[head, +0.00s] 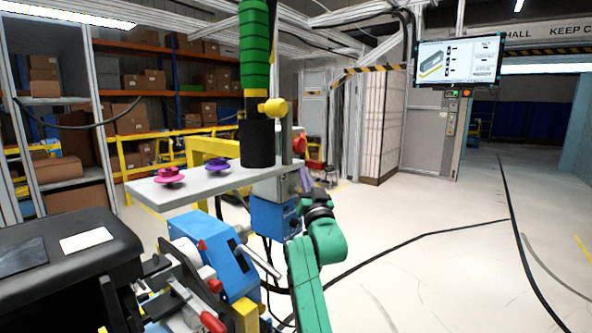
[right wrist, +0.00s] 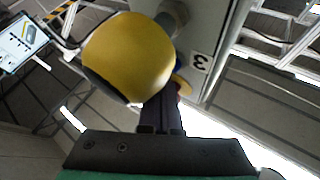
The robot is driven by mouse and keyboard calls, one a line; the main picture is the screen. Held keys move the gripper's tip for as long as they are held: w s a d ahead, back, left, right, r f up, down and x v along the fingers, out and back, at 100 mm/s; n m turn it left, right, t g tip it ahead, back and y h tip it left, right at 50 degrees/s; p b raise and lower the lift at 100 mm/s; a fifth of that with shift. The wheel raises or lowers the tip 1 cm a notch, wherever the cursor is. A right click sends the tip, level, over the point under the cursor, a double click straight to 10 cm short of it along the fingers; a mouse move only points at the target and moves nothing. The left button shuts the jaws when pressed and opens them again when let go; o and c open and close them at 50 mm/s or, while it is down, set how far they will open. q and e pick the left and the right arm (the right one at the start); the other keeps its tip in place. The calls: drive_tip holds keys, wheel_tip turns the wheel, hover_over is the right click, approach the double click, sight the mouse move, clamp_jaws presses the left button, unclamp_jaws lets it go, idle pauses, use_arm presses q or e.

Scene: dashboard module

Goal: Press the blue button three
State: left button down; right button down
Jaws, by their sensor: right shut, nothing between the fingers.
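In the right wrist view, a grey panel (right wrist: 208,40) bears a label "3" (right wrist: 200,63). Beside the label is a small round part with a yellow rim (right wrist: 182,85); its centre is mostly hidden behind my fingers. My right gripper (right wrist: 174,98) is shut and empty, its fingertips close to that part; I cannot tell whether they touch. In the head view, my green right arm reaches up to the right side of the machine, where the fingertips are hard to make out. My left gripper is not in view.
A large yellow ball knob (right wrist: 130,57) looms beside my fingers; it also shows in the head view (head: 272,107) by a black cylinder (head: 257,143). A grey shelf (head: 205,183) carries pink (head: 170,175) and purple (head: 216,164) knobs. Open floor lies to the right.

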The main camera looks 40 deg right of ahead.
drive_tip(key=shift+w+a, duration=0.15)
drive_tip(key=shift+w, duration=0.25)
idle(0.7)
drive_tip(key=shift+f, duration=0.1)
drive_tip(key=shift+s+f, duration=0.15)
drive_tip(key=shift+s, duration=0.55)
drive_tip(key=shift+d, duration=0.2)
drive_tip(key=shift+s+d, duration=0.25)
drive_tip(key=shift+s, duration=0.3)
drive_tip(key=s, duration=0.2)
drive_tip(key=s+d, duration=0.1)
drive_tip(key=shift+s+d, duration=0.1)
drive_tip(key=shift+s, duration=0.3)
